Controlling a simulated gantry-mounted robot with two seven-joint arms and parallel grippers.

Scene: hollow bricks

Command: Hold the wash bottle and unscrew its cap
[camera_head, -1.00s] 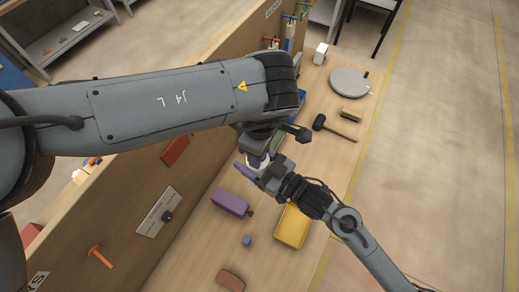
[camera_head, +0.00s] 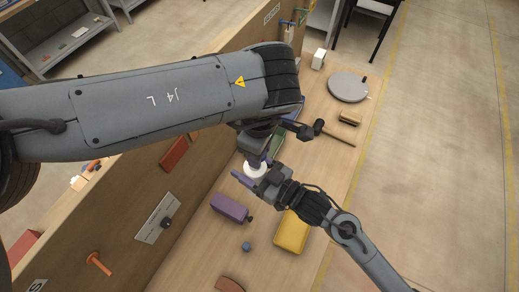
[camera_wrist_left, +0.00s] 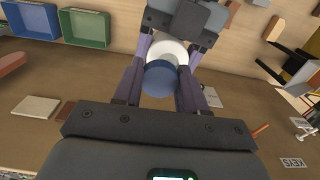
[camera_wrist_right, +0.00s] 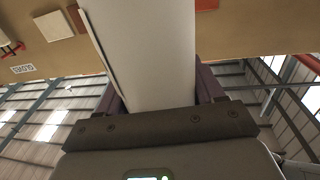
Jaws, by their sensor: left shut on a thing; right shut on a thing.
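The wash bottle (camera_head: 255,171) is white and sits between my two grippers above the bench. My right gripper (camera_head: 252,178) is shut on its body, and the white wall fills the middle of the right wrist view (camera_wrist_right: 145,55). My left gripper (camera_wrist_left: 160,90) is shut on the round blue cap (camera_wrist_left: 160,80), with a purple finger on each side. In the left wrist view the bottle's white top (camera_wrist_left: 168,52) shows behind the cap. I cannot tell whether cap and bottle still touch. In the head view the cap is hidden by my left gripper.
A wooden panel (camera_head: 130,215) with hung tools stands along the left.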

